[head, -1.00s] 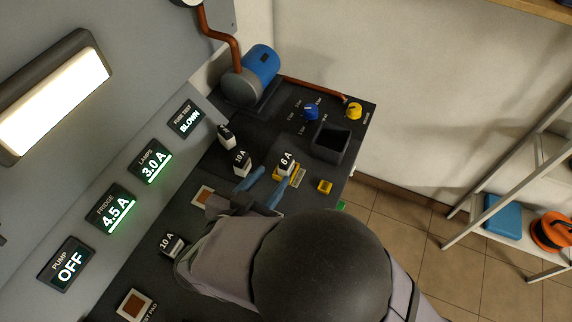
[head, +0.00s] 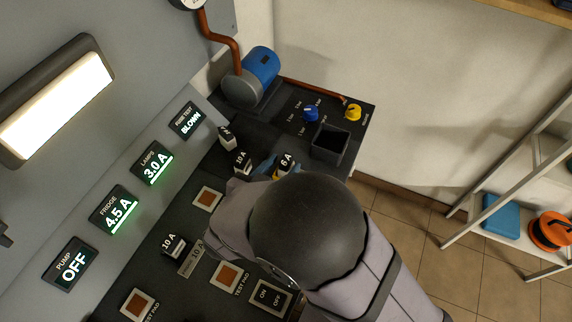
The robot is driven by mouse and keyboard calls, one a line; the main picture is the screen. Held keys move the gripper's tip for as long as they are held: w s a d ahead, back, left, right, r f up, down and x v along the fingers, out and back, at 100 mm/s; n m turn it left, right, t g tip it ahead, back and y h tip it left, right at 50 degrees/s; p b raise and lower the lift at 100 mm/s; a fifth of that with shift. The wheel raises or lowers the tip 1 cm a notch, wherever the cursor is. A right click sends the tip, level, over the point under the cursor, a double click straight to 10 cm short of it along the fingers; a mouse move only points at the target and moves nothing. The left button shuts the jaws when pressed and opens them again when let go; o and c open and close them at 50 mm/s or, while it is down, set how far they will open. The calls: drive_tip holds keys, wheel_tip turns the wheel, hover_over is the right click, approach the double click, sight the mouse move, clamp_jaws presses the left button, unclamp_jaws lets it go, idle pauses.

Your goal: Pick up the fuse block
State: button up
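Several white-and-dark fuse blocks stand on the dark bench. One marked 6 A (head: 287,161) is at a yellow holder (head: 277,175), which is partly hidden by my arm. One marked 10 A (head: 242,160) is just left of it, and another (head: 226,138) is further back. A further 10 A block (head: 172,245) stands at the front left. My gripper (head: 265,166) shows only as a bit of blue finger between the middle 10 A block and the 6 A block. My arm hides the rest, so its opening and any contact with a block cannot be seen.
An open dark box (head: 330,142), a blue knob (head: 311,113) and a yellow knob (head: 353,112) are at the back right. A blue motor (head: 257,70) stands at the back. Square test pads (head: 208,199) and an on/off switch (head: 267,297) lie nearer. Lit displays (head: 114,209) line the left.

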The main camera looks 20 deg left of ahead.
drive_tip(key=shift+c, duration=0.6)
clamp_jaws()
drive_tip(key=shift+r, duration=0.15)
wheel_tip(320, 180, up, 10)
